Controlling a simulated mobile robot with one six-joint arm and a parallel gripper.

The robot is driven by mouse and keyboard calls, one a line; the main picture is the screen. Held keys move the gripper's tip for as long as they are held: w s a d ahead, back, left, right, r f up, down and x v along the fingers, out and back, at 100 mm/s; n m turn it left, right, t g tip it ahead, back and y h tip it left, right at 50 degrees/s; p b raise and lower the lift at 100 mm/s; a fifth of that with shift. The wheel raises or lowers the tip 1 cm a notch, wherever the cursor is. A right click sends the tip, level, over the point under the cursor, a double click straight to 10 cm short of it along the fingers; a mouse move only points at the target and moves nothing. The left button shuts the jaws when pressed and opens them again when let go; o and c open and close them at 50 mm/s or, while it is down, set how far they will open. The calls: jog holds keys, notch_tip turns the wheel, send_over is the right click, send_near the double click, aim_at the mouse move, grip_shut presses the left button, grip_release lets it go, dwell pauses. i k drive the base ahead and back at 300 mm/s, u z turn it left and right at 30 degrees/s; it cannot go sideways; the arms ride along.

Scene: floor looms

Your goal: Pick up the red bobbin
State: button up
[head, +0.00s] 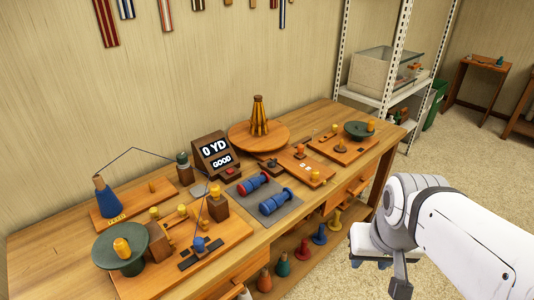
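A red cone-shaped bobbin (302,249) stands upright on the lower shelf under the bench's front edge, between a teal one (283,266) and a blue one (320,236). On the grey mat on the bench lie two bobbins on their sides: one blue with a red end (252,184), and one blue (275,202). My gripper (379,272) is at the lower right, in front of the bench and to the right of the shelf bobbins. Its two fingers look apart, with nothing seen between them. It is apart from every bobbin.
The wooden bench (335,180) holds several wooden devices, a display reading "0 YD GOOD" (215,157) and a blue cone with thread (106,198). A yellow bobbin (335,222) and an orange-red one (264,281) share the shelf. A metal rack (384,98) stands behind.

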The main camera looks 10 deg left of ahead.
aim_at(245, 189)
jog(key=u, duration=0.05)
jog(key=i, duration=0.9)
jog(key=z, duration=0.05)
